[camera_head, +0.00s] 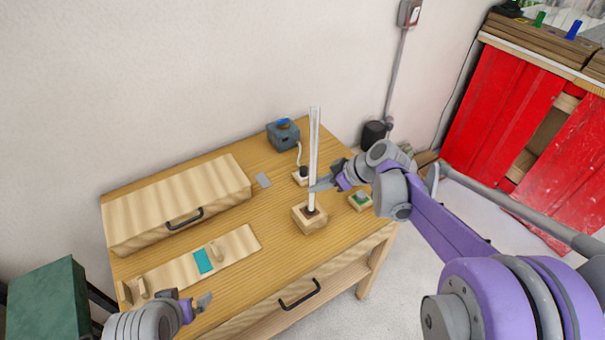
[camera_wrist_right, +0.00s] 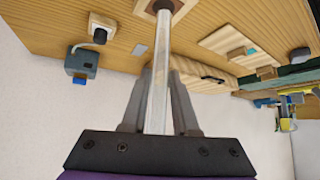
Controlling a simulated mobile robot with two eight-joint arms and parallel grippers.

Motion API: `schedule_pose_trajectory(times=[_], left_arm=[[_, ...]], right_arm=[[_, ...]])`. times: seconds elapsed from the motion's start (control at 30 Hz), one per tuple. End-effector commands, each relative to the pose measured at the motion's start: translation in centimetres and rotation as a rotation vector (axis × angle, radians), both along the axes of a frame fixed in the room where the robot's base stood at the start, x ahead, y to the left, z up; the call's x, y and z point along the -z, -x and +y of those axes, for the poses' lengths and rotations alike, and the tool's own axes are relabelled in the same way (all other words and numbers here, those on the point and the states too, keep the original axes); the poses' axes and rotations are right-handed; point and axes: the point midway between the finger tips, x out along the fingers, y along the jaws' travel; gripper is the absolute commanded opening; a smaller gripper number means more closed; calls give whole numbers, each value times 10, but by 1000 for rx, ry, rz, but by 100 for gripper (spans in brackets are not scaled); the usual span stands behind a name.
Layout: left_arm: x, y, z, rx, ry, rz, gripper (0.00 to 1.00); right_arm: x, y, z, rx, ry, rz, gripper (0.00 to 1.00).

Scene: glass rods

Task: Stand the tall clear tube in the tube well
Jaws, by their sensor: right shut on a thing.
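The tall clear tube (camera_head: 314,145) is upright over the wooden tube well block (camera_head: 301,221) near the front right of the table. Its lower end meets the dark hole in the block's top; how deep it sits I cannot tell. My right gripper (camera_head: 318,186) is shut on the tube at about mid-height. In the right wrist view the tube (camera_wrist_right: 158,80) runs between the two fingers (camera_wrist_right: 158,105), toward the dark hole of the block (camera_wrist_right: 184,8). My left gripper (camera_head: 202,302) is low at the table's front left edge, away from the tube; its jaw opening is unclear.
A wooden case with a dark handle (camera_head: 178,200) lies at the back left. A long board (camera_head: 232,237) carries a teal patch. A blue-grey device (camera_head: 283,135) with a cable, a small block with a dark top (camera_head: 300,176) and a green-topped block (camera_head: 360,201) stand nearby.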

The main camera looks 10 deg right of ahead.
Motion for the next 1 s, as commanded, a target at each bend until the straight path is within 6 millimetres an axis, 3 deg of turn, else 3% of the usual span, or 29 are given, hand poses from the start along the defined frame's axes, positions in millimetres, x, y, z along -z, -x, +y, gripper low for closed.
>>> schedule_pose_trajectory(times=[0.27, 0.8, 1.0], left_arm=[[2, 1, 0, 0, 0, 2, 100], [39, 21, 0, 0, 0, 40, 100], [42, 23, 0, 0, 0, 43, 100]], right_arm=[[3, 1, 0, -56, 7, -34, 0], [53, 2, 0, -55, 6, -31, 0], [57, 1, 0, -55, 6, -34, 0]])
